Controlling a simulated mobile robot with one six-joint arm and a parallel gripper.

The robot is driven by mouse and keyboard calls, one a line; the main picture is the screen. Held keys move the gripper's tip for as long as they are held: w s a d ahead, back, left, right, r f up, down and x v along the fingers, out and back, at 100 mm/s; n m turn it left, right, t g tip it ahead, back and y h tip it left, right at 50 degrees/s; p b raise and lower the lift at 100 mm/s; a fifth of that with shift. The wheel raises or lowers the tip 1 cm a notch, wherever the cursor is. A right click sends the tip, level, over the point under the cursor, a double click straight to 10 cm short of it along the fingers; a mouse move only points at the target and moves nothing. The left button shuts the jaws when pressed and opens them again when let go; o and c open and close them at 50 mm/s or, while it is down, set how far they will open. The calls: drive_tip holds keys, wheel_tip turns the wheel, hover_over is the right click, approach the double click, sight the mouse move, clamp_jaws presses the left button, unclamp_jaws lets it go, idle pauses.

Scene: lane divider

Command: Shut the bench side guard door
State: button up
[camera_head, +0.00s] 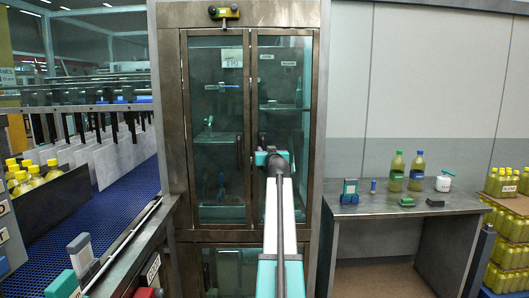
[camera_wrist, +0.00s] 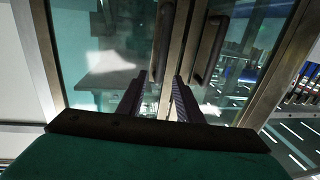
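The bench side guard door (camera_head: 285,75) is the right of two framed glass doors on a tall metal cabinet. It looks nearly flush with the frame; I cannot tell how far it stands open. My gripper (camera_head: 268,158) is in front of this door's lower middle and hides part of it. In the wrist view, my gripper (camera_wrist: 164,80) has its two dark fingers apart with nothing clearly between them. A dark bar handle (camera_wrist: 165,35) lies just beyond the fingertips; a second handle (camera_wrist: 206,50) is to its right. Contact cannot be told.
The left glass door (camera_head: 212,90) looks shut. A metal bench (camera_head: 400,207) with bottles and small items stands at right, beside stacked yellow bottles (camera_head: 507,225). A blue conveyor (camera_head: 115,210) runs along the left. A yellow device (camera_head: 224,13) sits above the doors.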

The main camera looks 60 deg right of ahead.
drive_tip(key=shift+b+v, duration=0.45)
drive_tip(key=shift+v, duration=2.05)
